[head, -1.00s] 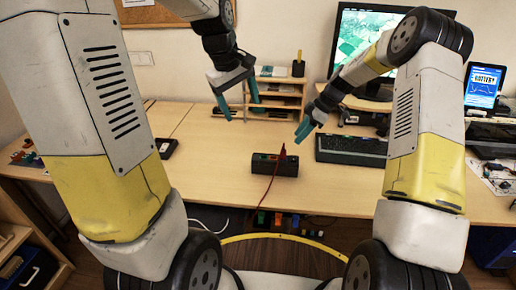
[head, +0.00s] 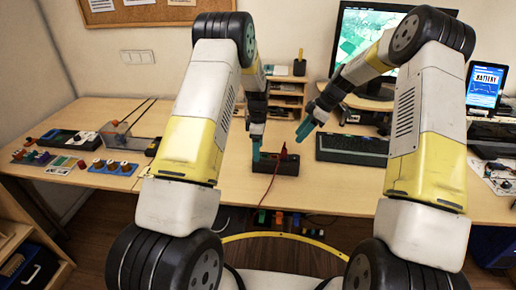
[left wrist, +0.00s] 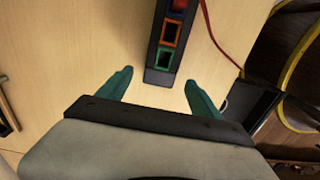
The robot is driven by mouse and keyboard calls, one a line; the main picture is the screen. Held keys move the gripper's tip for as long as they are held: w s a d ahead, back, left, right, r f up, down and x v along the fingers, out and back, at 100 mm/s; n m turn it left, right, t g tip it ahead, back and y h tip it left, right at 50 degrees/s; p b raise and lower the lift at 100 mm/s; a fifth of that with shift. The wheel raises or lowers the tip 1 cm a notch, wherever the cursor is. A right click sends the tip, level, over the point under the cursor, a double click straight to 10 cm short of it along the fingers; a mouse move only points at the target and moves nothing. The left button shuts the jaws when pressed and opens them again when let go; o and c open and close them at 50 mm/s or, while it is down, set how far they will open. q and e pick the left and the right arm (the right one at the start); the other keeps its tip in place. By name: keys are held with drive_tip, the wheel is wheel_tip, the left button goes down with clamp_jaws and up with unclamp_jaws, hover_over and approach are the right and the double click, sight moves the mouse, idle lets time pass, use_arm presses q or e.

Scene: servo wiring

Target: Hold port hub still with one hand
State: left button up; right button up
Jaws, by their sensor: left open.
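The port hub (head: 288,167) is a black oblong box on the desk, with coloured square ports on top. In the left wrist view the hub (left wrist: 152,75) runs up from the middle, showing an orange and a green port. A red plug (head: 284,150) with a red cable stands at its right part. My left gripper (head: 256,152) is at the hub's left end; in the left wrist view its teal fingers (left wrist: 159,79) are open, one on either side of the hub's near end, with gaps. My right gripper (head: 305,130) is above and right of the hub; its finger gap is hidden.
A keyboard (head: 352,149) lies to the right of the hub. A monitor (head: 370,50) and a small wooden shelf (head: 286,98) stand behind. Coloured parts and a blue block with knobs (head: 113,167) lie on the left of the desk. The red cable (left wrist: 222,45) hangs over the front edge.

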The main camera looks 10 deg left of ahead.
sight(285, 149)
use_arm(q)
wheel_tip(285, 149, down, 8)
drive_tip(key=shift+r, duration=0.1)
idle(0.4)
drive_tip(key=c, duration=1.6)
use_arm(e)
drive_tip(key=shift+h, duration=0.7)
drive_tip(key=x, duration=0.3)
drive_tip(key=a+x, duration=0.1)
drive_tip(key=x, duration=0.6)
drive_tip(key=shift+a+r, duration=0.25)
drive_tip(key=shift+a, duration=0.25)
clamp_jaws()
